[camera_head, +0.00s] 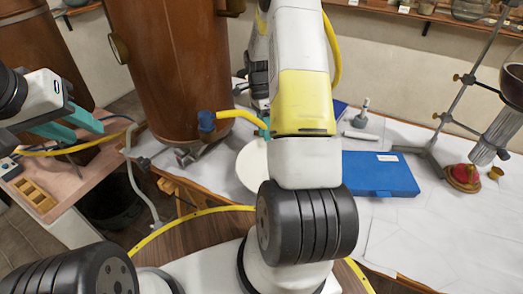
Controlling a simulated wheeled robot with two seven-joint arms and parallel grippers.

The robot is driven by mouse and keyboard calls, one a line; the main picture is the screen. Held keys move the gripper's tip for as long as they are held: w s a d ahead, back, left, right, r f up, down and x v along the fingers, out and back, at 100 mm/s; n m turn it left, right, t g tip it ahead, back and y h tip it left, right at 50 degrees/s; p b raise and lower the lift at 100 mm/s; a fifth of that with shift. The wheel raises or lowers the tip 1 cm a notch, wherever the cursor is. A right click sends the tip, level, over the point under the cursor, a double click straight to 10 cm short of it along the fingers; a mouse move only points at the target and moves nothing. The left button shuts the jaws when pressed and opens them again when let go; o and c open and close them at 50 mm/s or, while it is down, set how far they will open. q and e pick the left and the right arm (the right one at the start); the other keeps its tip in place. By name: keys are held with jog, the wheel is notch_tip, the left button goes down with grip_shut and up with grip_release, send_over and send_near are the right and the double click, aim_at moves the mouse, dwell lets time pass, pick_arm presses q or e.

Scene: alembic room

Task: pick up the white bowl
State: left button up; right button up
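The white bowl (251,168) sits on the white-covered table, left of the blue case. Its right side is hidden behind my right arm. My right gripper (264,124) is mostly hidden behind that arm; only a bit of teal finger shows, just above the bowl in the picture. I cannot tell whether it touches the bowl or holds anything. My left gripper (69,124) is at the far left, well away from the bowl. Its two teal fingers are apart with nothing seen between them.
A blue case (380,175) lies right of my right arm. A metal stand (449,108) with glassware and a red-topped object (463,175) are further right. A large copper vessel (172,75) rises behind the table's left end. The front right of the table is clear.

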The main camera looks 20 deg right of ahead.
jog(key=x, duration=0.5)
jog(key=shift+a, duration=0.25)
grip_shut()
dwell(1.1)
